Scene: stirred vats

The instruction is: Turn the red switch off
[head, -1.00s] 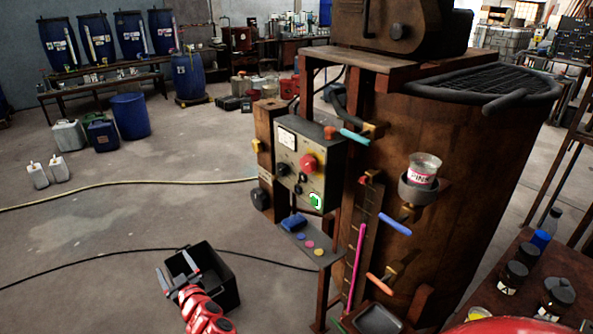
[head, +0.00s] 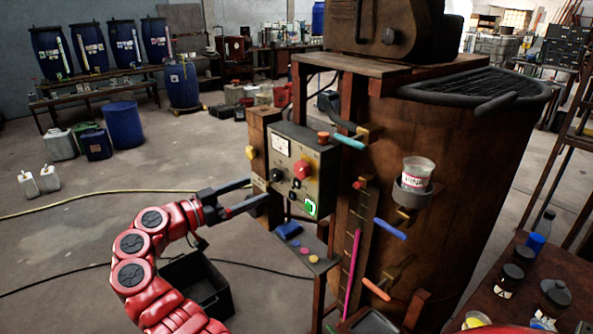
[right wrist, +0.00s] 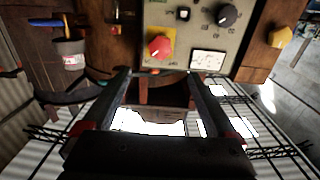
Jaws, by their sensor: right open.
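My right gripper (head: 256,192) is open and empty, just left of the box's lower left side, apart from the switch. In the right wrist view its two fingers (right wrist: 155,75) are spread. My left gripper is not in view.
A black knob (head: 277,175) and a lit green rocker (head: 310,207) share the panel. An orange-red button (head: 323,138) stands on the box's top. A shelf (head: 305,247) with colored discs sits below. A black bin (head: 200,285) stands on the floor under my right arm.

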